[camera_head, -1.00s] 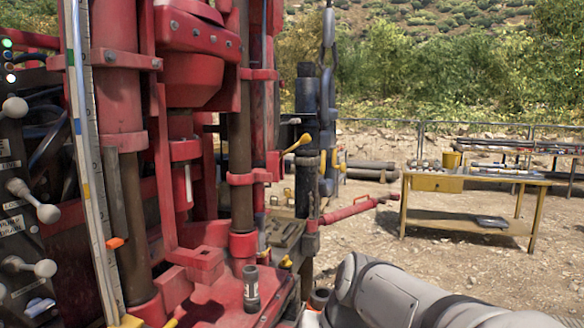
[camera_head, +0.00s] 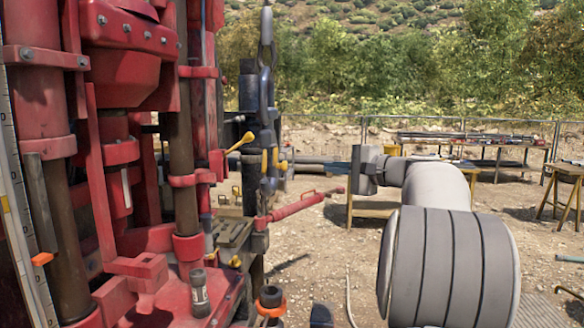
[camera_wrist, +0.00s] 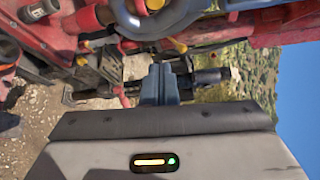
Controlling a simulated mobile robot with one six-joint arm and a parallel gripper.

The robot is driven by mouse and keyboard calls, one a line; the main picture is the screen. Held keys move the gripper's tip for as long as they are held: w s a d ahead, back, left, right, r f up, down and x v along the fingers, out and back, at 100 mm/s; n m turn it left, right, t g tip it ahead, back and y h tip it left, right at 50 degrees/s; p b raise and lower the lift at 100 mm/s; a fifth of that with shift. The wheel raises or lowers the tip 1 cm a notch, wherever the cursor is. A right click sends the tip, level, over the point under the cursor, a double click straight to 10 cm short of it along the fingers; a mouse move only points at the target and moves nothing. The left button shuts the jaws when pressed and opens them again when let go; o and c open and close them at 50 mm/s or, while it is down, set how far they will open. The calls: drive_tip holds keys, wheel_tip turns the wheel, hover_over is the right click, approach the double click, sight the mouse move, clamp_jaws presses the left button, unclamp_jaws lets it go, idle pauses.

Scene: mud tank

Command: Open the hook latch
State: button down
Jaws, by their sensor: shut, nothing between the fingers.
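A dark blue-grey hook (camera_head: 268,140) hangs from a chain beside the red rig in the head view. Small yellow parts (camera_head: 276,158) sit on its lower half, but I cannot tell which of them is the latch or whether it is open. In the wrist view a blue-grey curved piece (camera_wrist: 160,22) with yellow parts crosses the top.
The red drilling rig (camera_head: 130,150) fills the left side. A yellow-tipped lever (camera_head: 241,142) and a red bar (camera_head: 300,204) stick out near the hook. A workbench (camera_head: 362,210) stands behind my arm.

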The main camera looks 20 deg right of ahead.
sight(275, 160)
drive_tip(key=w+a+p, duration=0.3)
drive_tip(key=w+a, duration=0.3)
drive_tip(key=a, duration=0.1)
idle(0.6)
drive_tip(key=shift+w+a+f, duration=0.1)
